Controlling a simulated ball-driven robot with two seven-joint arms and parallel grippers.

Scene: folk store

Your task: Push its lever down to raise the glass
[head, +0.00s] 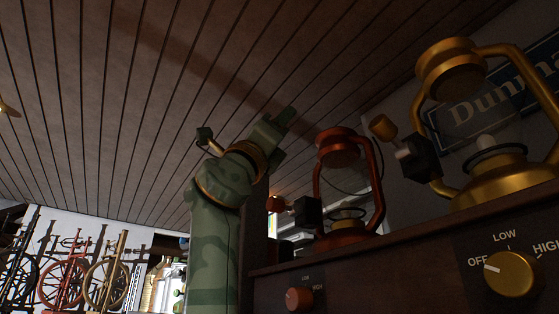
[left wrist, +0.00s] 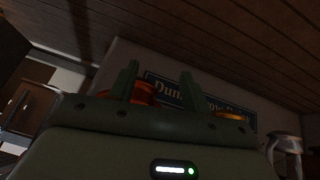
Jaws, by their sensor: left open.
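A red-copper lantern (head: 338,149) stands on a dark wooden cabinet, and a larger-looking gold lantern (head: 453,62) stands to its right. A black block (head: 307,210) with a copper knob (head: 275,204) sticks out left of the red lantern. A similar black block (head: 418,158) with a gold knob (head: 382,127) is at the gold lantern. The clear glasses are hard to make out. My left gripper (head: 284,118) points up, left of the red lantern and apart from it in the picture. In the left wrist view its fingers (left wrist: 158,86) are apart and empty, with the red lantern (left wrist: 143,94) beyond them.
The cabinet (head: 350,267) has a copper dial (head: 299,298) and a gold dial (head: 511,274) marked OFF, LOW, HIGH. A blue sign (head: 495,106) hangs on the wall behind. The space left of my arm is open.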

